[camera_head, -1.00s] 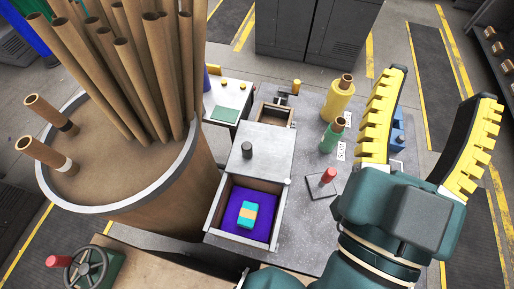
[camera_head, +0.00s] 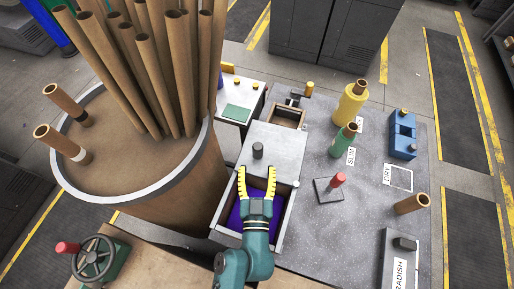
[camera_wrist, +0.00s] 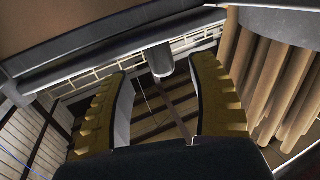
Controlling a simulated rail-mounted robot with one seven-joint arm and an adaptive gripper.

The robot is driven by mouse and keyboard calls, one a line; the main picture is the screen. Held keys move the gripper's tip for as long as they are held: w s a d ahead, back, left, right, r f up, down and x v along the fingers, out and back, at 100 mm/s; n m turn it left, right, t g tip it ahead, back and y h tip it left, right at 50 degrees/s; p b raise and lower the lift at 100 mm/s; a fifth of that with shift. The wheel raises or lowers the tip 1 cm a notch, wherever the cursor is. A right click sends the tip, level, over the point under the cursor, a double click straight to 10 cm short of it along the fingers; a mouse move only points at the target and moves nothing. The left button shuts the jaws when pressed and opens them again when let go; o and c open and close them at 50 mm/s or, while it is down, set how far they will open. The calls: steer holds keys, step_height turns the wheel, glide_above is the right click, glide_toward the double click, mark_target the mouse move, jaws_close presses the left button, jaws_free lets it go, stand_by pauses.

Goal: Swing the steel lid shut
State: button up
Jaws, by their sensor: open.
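The steel lid (camera_head: 283,143) is a flat grey plate with a dark upright knob (camera_head: 258,150), at the back end of an open box (camera_head: 290,205) with a purple lining (camera_head: 235,213). My gripper (camera_head: 257,172) is over the open box, with its yellow ribbed fingers spread and pointing toward the lid. Its tips are just in front of the knob in the head view and hold nothing. In the wrist view my gripper (camera_wrist: 160,85) is open, and a dark rounded peg (camera_wrist: 160,60), apparently the knob, shows between the fingertips. I cannot tell whether they touch it.
A large drum (camera_head: 185,185) with tall cardboard tubes (camera_head: 150,60) stands close on the left. A red-knobbed plate (camera_head: 330,189), green bottle (camera_head: 343,141), yellow bottle (camera_head: 352,105) and blue block (camera_head: 403,135) are on the right. A handwheel (camera_head: 92,258) is at front left.

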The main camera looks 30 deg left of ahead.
mark_target(257, 155)
steer(key=p+x, duration=0.1)
steer(key=x, duration=0.5)
steer(key=shift+w+a+r, duration=0.1)
steer(key=shift+w, duration=0.3)
jaws_close()
